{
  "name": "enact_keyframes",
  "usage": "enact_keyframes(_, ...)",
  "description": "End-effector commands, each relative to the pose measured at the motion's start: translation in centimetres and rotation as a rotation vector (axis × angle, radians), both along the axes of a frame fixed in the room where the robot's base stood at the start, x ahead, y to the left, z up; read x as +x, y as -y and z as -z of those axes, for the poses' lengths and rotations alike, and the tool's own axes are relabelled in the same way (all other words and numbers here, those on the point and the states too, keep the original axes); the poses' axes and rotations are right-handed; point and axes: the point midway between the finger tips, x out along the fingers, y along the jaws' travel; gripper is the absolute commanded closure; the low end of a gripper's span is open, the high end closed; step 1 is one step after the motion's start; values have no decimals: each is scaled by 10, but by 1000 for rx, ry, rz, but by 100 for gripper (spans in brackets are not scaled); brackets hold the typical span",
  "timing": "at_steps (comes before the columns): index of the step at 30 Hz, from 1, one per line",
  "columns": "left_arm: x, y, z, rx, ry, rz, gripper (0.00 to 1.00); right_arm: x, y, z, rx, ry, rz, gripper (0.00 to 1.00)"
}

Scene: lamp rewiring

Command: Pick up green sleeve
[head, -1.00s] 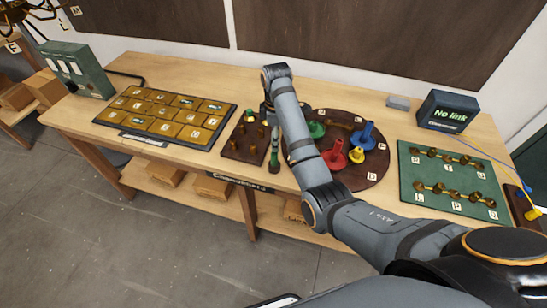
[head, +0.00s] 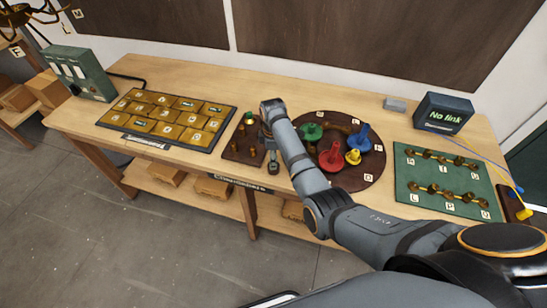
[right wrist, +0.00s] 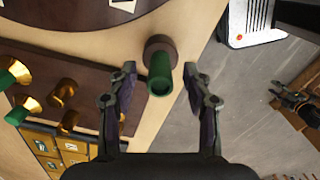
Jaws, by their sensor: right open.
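A green sleeve (right wrist: 160,75) stands on a small dark round base near the table's front edge in the right wrist view, between the fingers of my right gripper (right wrist: 161,88). The gripper is open, with a gap visible on each side of the sleeve. In the head view my right gripper (head: 272,165) points down beside the dark peg board, and that sleeve is hidden behind it. Other green pieces (right wrist: 17,72) sit on brass posts on the peg board at left in the wrist view. My left gripper is not in view.
The peg board (head: 238,152) is left of my gripper. A round dark turntable (head: 350,182) with coloured pieces is to the right. A gold-celled tray (head: 165,120), a green board (head: 415,168) with brass posts and a "No link" box (head: 443,111) share the table.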

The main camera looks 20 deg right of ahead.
Motion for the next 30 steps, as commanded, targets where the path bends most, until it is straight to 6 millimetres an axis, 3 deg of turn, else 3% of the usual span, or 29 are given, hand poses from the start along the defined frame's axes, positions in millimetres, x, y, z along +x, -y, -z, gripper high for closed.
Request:
enact_keyframes(8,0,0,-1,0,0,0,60,0,0,8,0,0,1,50)
enact_keyframes(19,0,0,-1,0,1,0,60,0,0,8,0,0,0,97)
enact_keyframes(30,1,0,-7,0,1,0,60,0,0,1,0,0,1,98)
